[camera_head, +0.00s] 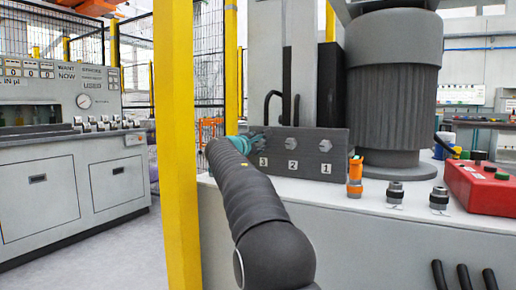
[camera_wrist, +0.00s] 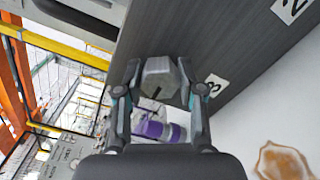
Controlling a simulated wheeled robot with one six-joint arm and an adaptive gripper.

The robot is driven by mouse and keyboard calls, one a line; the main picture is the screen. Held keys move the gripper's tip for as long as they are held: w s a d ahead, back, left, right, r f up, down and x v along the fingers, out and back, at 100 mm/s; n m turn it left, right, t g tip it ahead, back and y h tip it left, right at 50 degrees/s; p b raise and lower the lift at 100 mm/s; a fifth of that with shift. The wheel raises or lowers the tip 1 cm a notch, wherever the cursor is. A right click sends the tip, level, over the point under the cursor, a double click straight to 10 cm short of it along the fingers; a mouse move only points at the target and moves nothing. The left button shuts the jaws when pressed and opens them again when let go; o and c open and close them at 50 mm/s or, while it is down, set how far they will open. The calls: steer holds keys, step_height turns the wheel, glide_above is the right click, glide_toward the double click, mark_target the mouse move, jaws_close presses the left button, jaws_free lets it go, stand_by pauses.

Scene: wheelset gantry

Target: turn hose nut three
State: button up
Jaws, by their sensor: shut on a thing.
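A dark grey block (camera_head: 312,170) carries a row of fittings labelled 3, 2 and 1 from left to right. My gripper (camera_head: 254,142) is at the left end of the block, at the fitting labelled 3. In the wrist view my gripper (camera_wrist: 160,88) is shut on hose nut three (camera_wrist: 157,74), a grey hex nut beside the "3" label, with one finger on each side. In the head view my gripper and arm mostly hide that nut. Nut two (camera_head: 292,145) and nut one (camera_head: 325,145) are uncovered.
A yellow post (camera_head: 174,130) stands close to the left of my arm. An orange fitting (camera_head: 355,178), metal connectors (camera_head: 395,193) and a red box (camera_head: 482,186) sit on the white top to the right. A large ribbed motor (camera_head: 393,110) stands behind.

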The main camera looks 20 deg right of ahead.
steer(key=shift+s+d+m, duration=0.1)
steer(key=shift+m, duration=0.5)
steer(key=shift+b, duration=0.3)
steer(key=o, duration=1.1)
steer(key=shift+d, duration=0.15)
steer(key=shift+o, duration=0.2)
steer(key=shift+a, duration=0.2)
steer(key=v, duration=1.2)
